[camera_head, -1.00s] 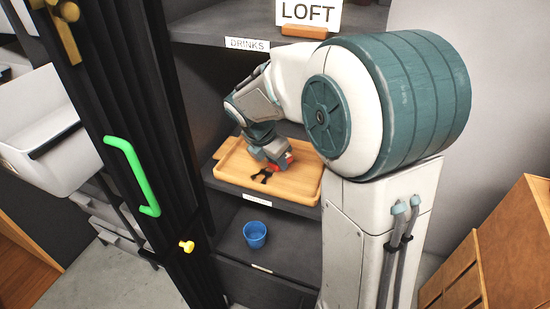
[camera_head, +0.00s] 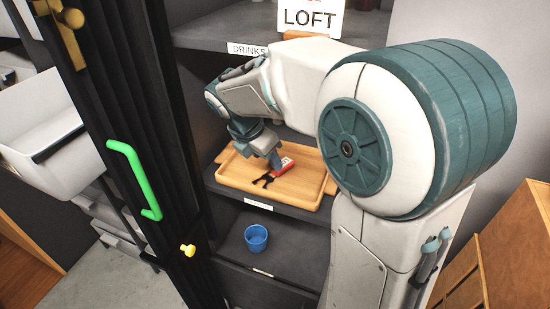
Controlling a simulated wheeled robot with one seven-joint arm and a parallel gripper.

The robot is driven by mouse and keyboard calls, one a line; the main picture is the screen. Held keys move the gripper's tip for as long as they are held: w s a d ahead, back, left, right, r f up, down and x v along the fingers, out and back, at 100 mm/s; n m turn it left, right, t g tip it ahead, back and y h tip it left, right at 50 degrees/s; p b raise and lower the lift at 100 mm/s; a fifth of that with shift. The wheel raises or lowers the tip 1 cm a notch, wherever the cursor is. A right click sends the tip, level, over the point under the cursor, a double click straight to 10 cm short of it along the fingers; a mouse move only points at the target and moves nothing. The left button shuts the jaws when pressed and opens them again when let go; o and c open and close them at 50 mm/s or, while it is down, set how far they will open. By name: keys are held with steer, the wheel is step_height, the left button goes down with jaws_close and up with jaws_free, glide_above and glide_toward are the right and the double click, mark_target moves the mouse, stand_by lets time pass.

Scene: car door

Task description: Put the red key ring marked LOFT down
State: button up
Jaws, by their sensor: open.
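The red key ring (camera_head: 285,164) has a red tag with a small white patch and dark keys (camera_head: 263,181). It lies on the wooden tray (camera_head: 318,190) on the middle shelf; the tag's lettering is too small to read. My gripper (camera_head: 275,163) is open, pointing down just left of the tag and very close to it. I cannot tell whether a finger still touches the tag. A white sign reading LOFT (camera_head: 309,18) stands on the upper shelf.
A blue cup (camera_head: 256,238) stands on the shelf below. A dark folding door with a green handle (camera_head: 135,178) and a yellow knob (camera_head: 188,250) is at the left. A DRINKS label (camera_head: 246,49) marks the upper shelf edge. A wooden cabinet (camera_head: 510,255) is at the lower right.

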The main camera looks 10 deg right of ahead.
steer(key=s+a, duration=0.5)
steer(key=a, duration=0.3)
steer(key=s+d+f+m+y, duration=0.1)
steer(key=s+d+m, duration=0.4)
steer(key=m, duration=0.7)
steer(key=s+d+f+m+y, duration=0.2)
steer(key=s+d+m, duration=0.3)
steer(key=s+m, duration=0.3)
steer(key=shift+d+m+y, duration=0.4)
steer(key=shift+m, duration=1.8)
steer(key=shift+s, duration=0.1)
